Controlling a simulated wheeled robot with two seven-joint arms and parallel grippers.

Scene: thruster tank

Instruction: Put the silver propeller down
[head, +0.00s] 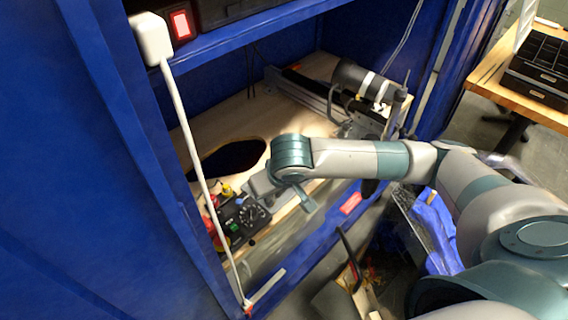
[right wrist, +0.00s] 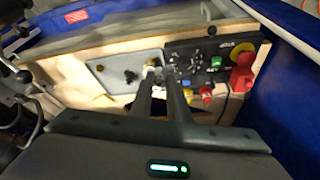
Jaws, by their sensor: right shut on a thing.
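My right gripper (head: 247,192) reaches in over the wooden bench inside the blue tank frame, close to a black control box (head: 253,222). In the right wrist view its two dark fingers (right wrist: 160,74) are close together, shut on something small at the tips. A small pale bit shows between and beside the tips, at the edge between a grey plate (right wrist: 112,72) and the control box (right wrist: 208,62). The silver propeller's shape cannot be made out in either view; the fingers and wrist hide most of what is held. My left gripper is not in view.
The wooden bench (head: 210,128) has a dark oval opening (head: 232,160). A black cylindrical thruster rig (head: 360,82) stands at the back right. A red knob (right wrist: 241,76) sits at the control box's right. A white rod (head: 195,160) runs down the frame's left side.

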